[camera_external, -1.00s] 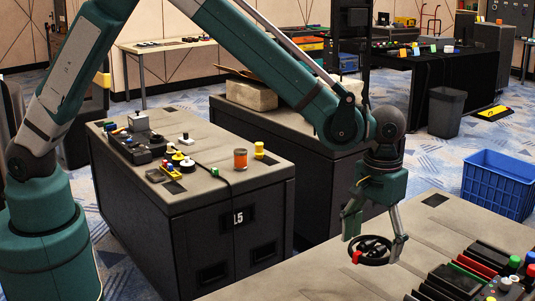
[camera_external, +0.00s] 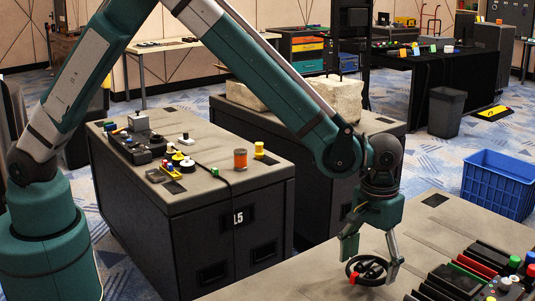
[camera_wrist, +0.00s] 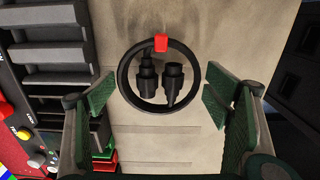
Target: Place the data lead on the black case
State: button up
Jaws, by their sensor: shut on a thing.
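The data lead is a black coiled ring with a red tag and two black plugs inside it (camera_external: 352,275); it also shows in the wrist view (camera_wrist: 123,91). My gripper (camera_external: 367,262) is shut on the lead's ring, one finger at each side, over the front case's grey-beige top (camera_external: 300,272). In the wrist view my gripper (camera_wrist: 160,100) has its green pads either side of the ring. I cannot tell whether the lead touches the surface below. A black-sided case marked 15 (camera_external: 190,243) stands to the left with a grey top.
Red and black modules (camera_external: 470,266) with coloured knobs sit on the right of the front case. Small parts and an orange spool (camera_external: 240,159) sit on the 15 case. A pale block (camera_external: 335,97) rests on the case behind. A blue crate (camera_external: 499,184) stands at right.

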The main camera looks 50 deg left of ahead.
aim_at(369, 264)
jog(key=shift+f+b, duration=0.4)
jog(key=shift+f, duration=1.45)
jog(key=shift+f, duration=0.1)
jog(key=o, duration=0.9)
notch_tip(369, 264, up, 12)
jog(key=shift+r+p, duration=0.1)
jog(key=shift+p, duration=1)
jog(key=shift+a, duration=0.1)
